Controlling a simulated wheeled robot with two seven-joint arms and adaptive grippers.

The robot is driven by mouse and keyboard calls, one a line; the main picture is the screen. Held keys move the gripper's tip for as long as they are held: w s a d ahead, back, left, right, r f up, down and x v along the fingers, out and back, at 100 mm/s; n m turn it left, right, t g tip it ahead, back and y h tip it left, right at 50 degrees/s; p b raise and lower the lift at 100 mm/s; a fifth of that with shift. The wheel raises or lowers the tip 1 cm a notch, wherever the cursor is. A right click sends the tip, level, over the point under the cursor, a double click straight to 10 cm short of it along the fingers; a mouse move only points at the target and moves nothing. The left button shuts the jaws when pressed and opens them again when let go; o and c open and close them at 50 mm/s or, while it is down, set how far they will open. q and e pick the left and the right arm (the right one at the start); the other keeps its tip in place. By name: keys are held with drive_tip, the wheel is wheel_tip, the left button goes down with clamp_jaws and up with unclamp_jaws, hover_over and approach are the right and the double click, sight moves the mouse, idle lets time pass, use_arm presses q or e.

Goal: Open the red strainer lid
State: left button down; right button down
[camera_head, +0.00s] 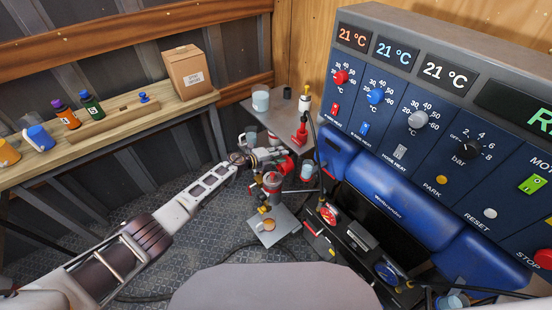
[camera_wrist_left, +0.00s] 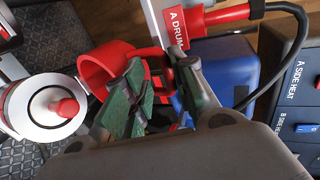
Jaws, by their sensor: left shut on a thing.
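My left gripper (camera_head: 262,157) reaches in from the left to the strainer fittings beside the machine. In the left wrist view its green-padded fingers (camera_wrist_left: 160,95) are shut on a red part, the handle of the red strainer lid (camera_wrist_left: 102,68). The lid looks like a round red cup, tilted. In the head view a red piece (camera_head: 286,164) shows just right of the gripper, partly hidden by it. A white round body with a red knob (camera_wrist_left: 62,108) sits left of the lid in the wrist view. How far the lid stands open I cannot tell. My right gripper is not in view.
A red drum fitting with a label (camera_wrist_left: 205,18) and a black hose (camera_wrist_left: 295,45) are close by. The control panel (camera_head: 440,130) stands to the right. A wooden bench (camera_head: 120,118) with bottles and a cardboard box (camera_head: 186,70) runs along the left.

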use_arm(q)
drive_tip(key=shift+w+d+r+g+p, duration=0.1)
drive_tip(key=shift+w+d+g+p, duration=0.1)
drive_tip(key=shift+d, duration=0.25)
drive_tip(key=shift+w+d+r+g+p, duration=0.1)
drive_tip(key=shift+d+p, duration=0.05)
drive_tip(key=shift+d, duration=0.3)
drive_tip(key=c, duration=2.1)
unclamp_jaws()
drive_tip(key=shift+f, duration=0.2)
drive_tip(key=o, duration=0.6)
drive_tip(key=shift+a, duration=0.15)
drive_tip(key=shift+a, duration=0.2)
drive_tip(key=shift+v, duration=5.85)
drive_tip(key=shift+s+d+r, duration=0.1)
drive_tip(key=shift+d, duration=0.05)
drive_tip(key=shift+c, duration=0.6)
